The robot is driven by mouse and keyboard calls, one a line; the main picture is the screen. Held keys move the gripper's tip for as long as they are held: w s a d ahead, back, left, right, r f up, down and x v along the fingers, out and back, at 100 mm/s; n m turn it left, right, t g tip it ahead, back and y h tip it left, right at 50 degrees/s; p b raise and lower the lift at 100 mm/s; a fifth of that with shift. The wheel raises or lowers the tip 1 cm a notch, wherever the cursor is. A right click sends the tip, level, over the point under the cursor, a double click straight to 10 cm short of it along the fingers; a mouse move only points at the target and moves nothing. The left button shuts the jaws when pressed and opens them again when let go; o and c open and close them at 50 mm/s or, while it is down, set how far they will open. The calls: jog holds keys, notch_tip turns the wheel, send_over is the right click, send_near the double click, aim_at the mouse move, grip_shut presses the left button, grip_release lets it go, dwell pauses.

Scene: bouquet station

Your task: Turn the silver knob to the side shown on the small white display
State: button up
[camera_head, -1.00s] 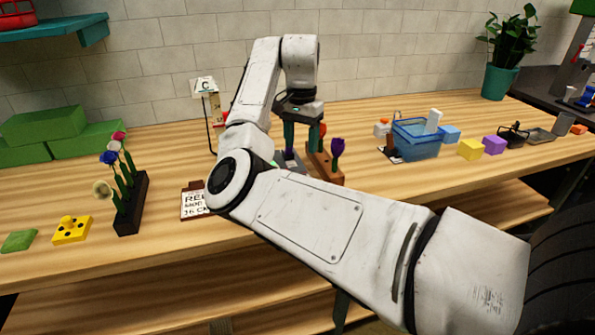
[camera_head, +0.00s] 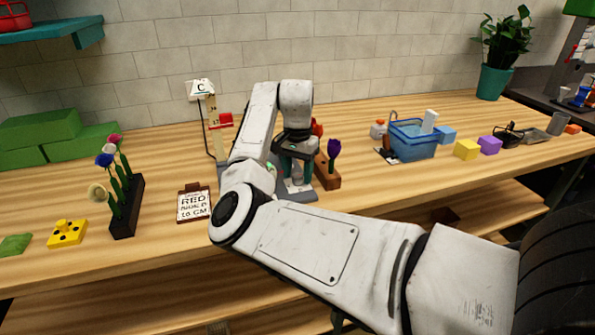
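My gripper (camera_head: 295,178) points down over a grey base (camera_head: 304,196) near the middle of the table. Its two teal fingers are apart, about as wide as before. A small silver piece, which looks like the knob (camera_head: 297,172), shows between them. I cannot tell whether the fingers touch it. The knob's pointer and any side marks are hidden or too small to read.
A wooden ruler post with a red slider (camera_head: 226,119) stands left of my arm. A wooden block with flowers (camera_head: 326,175) is close on the right. A card (camera_head: 194,204) and a black flower rack (camera_head: 127,212) are left. A blue basket (camera_head: 414,142) stands right.

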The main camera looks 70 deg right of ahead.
jog(key=c, duration=0.9)
jog(key=shift+r+n+p, duration=0.15)
jog(key=shift+n+p, duration=0.15)
jog(key=shift+p, duration=0.2)
